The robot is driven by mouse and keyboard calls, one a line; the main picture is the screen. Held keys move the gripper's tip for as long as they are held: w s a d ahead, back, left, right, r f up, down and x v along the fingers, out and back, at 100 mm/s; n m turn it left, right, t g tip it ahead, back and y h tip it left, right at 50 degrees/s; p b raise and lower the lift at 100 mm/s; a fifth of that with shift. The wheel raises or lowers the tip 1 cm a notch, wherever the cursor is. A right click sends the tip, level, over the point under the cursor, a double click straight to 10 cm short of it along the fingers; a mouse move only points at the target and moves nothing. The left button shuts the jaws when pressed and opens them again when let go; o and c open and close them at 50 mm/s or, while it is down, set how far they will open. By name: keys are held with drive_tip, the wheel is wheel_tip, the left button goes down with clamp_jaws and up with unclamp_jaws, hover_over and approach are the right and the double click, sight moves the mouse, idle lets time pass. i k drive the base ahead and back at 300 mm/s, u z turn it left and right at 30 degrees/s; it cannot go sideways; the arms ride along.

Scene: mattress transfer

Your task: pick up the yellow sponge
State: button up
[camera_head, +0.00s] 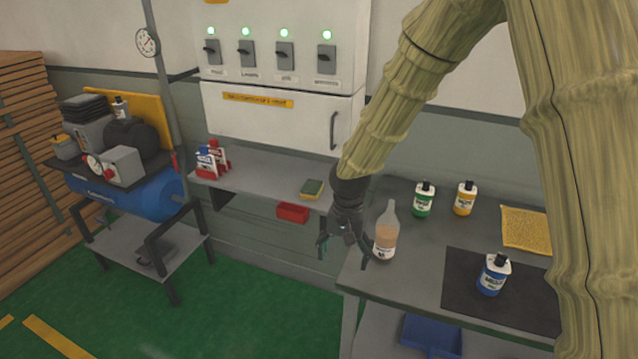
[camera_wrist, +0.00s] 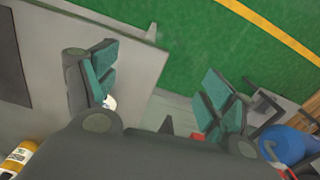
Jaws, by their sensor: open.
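A small sponge (camera_head: 312,189), green on top with a yellow lower side, lies on the grey shelf (camera_head: 262,176) under the wall cabinet. A flat, yellow, textured pad (camera_head: 525,229) lies on the right workbench (camera_head: 405,277); I cannot tell whether it is a sponge or a cloth. My gripper (camera_head: 343,243) hangs at the left edge of the workbench, right of and nearer than the green-topped sponge. It is open, and its teal-padded fingers show apart in the wrist view (camera_wrist: 158,85) with no sponge between them. Neither sponge nor pad is clear in the wrist view.
A clear bottle with orange liquid (camera_head: 386,235) stands right beside my gripper. Green (camera_head: 423,200), yellow (camera_head: 464,198) and blue (camera_head: 492,275) bottles stand on the workbench. Red-and-white bottles (camera_head: 210,158) stand on the shelf's left; a red bin (camera_head: 293,212) sits below.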

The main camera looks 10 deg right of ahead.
sight(311, 190)
drive_tip(key=u, duration=0.05)
drive_tip(key=i, duration=1.4)
